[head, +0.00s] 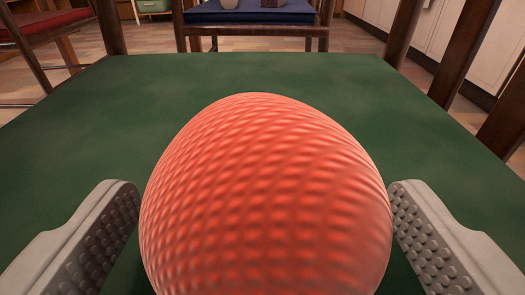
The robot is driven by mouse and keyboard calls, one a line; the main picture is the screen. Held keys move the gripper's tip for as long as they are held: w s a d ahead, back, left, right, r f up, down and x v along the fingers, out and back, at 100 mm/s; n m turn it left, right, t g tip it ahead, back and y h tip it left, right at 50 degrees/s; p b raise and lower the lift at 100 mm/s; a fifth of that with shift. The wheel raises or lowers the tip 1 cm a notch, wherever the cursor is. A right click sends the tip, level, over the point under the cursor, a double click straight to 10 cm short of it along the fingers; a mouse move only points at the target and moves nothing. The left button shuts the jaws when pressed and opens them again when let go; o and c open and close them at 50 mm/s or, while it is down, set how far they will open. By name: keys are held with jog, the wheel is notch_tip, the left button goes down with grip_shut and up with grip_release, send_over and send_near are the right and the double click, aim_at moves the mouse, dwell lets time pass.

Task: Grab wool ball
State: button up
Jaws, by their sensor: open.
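The wool ball (265,205) is a large, round, orange-red ball with a ribbed, knobbly surface. It fills the lower middle of the head view and its bottom is cut off by the picture's edge. My gripper (265,225) is open, with one grey, studded finger on each side of the ball. A narrow gap shows between the left finger and the ball. The right finger's tip is very close to the ball, and I cannot tell whether it touches.
The ball is over a green chair seat (80,115), clear around it. Dark wooden posts (468,50) rise at the right. Behind stand a blue-cushioned chair (250,12) with small objects on it and a red-cushioned chair (45,25) at the left. White cabinets (440,35) line the right.

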jog(key=c, duration=1.1)
jog(key=shift+o, duration=0.2)
jog(key=shift+r, duration=0.1)
